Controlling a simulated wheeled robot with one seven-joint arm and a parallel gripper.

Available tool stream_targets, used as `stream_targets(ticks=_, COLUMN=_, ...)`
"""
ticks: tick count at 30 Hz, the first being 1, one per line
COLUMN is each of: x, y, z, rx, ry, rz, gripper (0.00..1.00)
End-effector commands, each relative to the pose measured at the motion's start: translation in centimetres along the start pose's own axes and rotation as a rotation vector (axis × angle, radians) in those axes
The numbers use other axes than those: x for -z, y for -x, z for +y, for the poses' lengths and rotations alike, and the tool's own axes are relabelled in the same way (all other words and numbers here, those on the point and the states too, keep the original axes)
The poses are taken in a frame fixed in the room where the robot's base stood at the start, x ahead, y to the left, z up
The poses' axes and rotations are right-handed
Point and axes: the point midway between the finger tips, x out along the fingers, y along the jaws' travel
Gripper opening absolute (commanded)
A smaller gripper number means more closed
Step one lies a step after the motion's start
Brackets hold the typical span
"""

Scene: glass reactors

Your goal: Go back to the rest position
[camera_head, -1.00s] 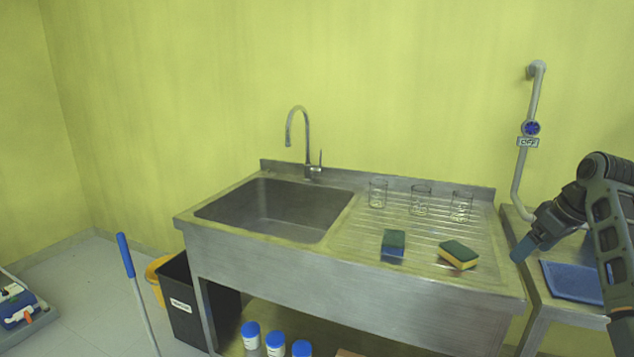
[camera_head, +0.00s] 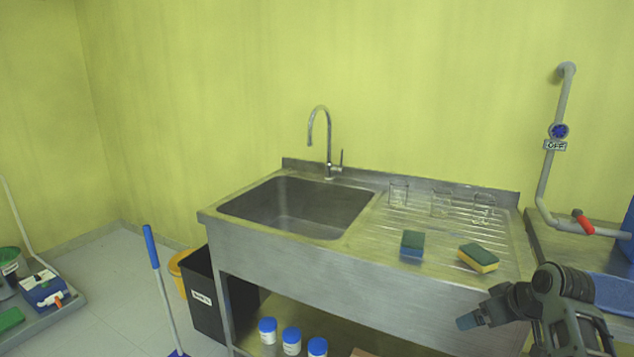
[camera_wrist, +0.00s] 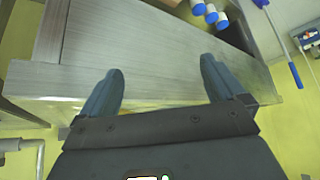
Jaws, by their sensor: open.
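My gripper (camera_head: 469,320) is at the lower right in the head view, in front of the sink unit's front panel, below the two sponges. In the wrist view my gripper (camera_wrist: 160,88) shows two blue-grey fingers spread wide with nothing between them. Beyond them in that view is the grey metal of the sink unit (camera_wrist: 150,35). My arm folds at the lower right of the head view and hides part of the right-hand bench.
The steel sink unit (camera_head: 300,262) carries two sponges (camera_head: 412,243) (camera_head: 478,257) and three glass beakers (camera_head: 398,194) (camera_head: 440,204) (camera_head: 483,208). Blue-capped bottles (camera_head: 291,341) stand on its lower shelf. A black bin (camera_head: 205,295) and a blue-handled pole (camera_head: 158,265) stand left.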

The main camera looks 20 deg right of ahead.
Motion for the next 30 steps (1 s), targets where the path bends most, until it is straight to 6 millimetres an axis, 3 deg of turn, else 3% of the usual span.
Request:
stream_targets(ticks=1, x=-1.5, y=-1.1, z=-2.4, rx=0.006, ry=-0.006, rz=0.014, gripper=0.97)
stream_targets(ticks=6, x=-5.8, y=-2.9, z=-9.1, rx=-0.004, ry=-0.031, rz=0.095, gripper=0.97)
stream_targets(ticks=14, x=-13.2, y=-1.8, z=-17.5, rx=-0.022, ry=-0.058, rz=0.212, gripper=0.97)
stream_targets(ticks=23, x=-21.2, y=4.5, z=-23.9, rx=-0.034, ry=-0.057, rz=0.346, gripper=0.97)
stream_targets(ticks=30, x=-26.0, y=12.3, z=-26.5, rx=-0.019, ry=-0.026, rz=0.46, gripper=0.97)
